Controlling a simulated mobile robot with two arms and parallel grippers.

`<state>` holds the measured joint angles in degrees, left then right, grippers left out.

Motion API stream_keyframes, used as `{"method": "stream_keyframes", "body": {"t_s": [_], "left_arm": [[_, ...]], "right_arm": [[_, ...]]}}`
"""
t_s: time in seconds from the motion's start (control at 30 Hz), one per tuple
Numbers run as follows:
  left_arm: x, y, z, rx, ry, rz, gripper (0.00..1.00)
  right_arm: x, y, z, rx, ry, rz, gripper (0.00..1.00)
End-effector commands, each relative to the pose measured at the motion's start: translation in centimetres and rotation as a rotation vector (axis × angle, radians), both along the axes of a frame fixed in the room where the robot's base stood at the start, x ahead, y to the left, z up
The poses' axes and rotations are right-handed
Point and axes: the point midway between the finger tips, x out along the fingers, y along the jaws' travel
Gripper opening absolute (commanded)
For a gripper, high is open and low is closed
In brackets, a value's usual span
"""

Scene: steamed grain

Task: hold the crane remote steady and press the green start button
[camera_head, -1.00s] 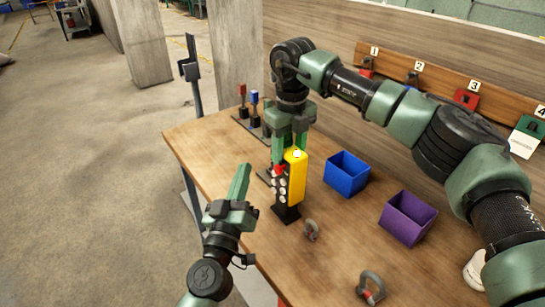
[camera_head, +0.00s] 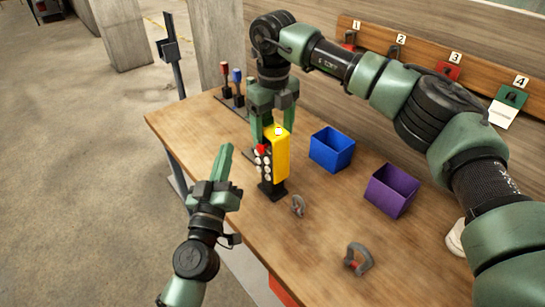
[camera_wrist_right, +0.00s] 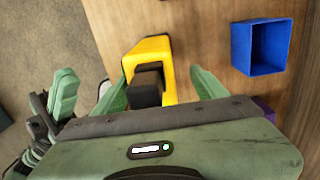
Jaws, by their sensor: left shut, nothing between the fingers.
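The crane remote (camera_head: 282,158) is yellow with a black base and stands upright on the table. A red button (camera_head: 261,150) and several pale round buttons show on its left face; I cannot make out a green one. My right gripper (camera_head: 273,122) comes from above with its fingers open on both sides of the remote's upper part. In the right wrist view the remote (camera_wrist_right: 154,52) lies between the open fingers, with a gap to the right one. My left gripper (camera_head: 224,152) is shut and empty, left of the button face and apart from it.
A blue bin (camera_head: 332,150) and a purple bin (camera_head: 391,190) stand right of the remote. Shackles (camera_head: 297,206) (camera_head: 358,259) lie in front. Red and blue levers (camera_head: 237,78) stand behind. Numbered tags hang on the rear board (camera_head: 425,55).

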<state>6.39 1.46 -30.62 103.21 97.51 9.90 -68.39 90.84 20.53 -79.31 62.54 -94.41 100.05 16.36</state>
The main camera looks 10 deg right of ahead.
Motion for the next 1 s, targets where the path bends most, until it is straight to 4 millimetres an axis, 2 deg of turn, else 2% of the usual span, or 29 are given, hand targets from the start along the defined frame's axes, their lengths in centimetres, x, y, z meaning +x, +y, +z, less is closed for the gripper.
{"method": "stream_keyframes", "body": {"t_s": [0.37, 0.53, 0.8, 1.0], "left_arm": [[0.0, 0.0, 0.0, 0.0, 0.0, 0.0, 0.0], [0.0, 0.0, 0.0, 0.0, 0.0, 0.0, 0.0], [0.0, 0.0, 0.0, 0.0, 0.0, 0.0, 0.0], [0.0, 0.0, 0.0, 0.0, 0.0, 0.0, 0.0]], "right_arm": [[0.0, 0.0, 0.4, 0.0, -0.001, 0.001, 0.73], [0.1, 0.0, 3.0, 0.0, -0.003, 0.0, 0.73], [0.1, 0.0, 8.7, 0.0, -0.003, -0.001, 0.73], [0.1, 0.0, 11.3, 0.0, -0.001, -0.001, 0.73]]}}
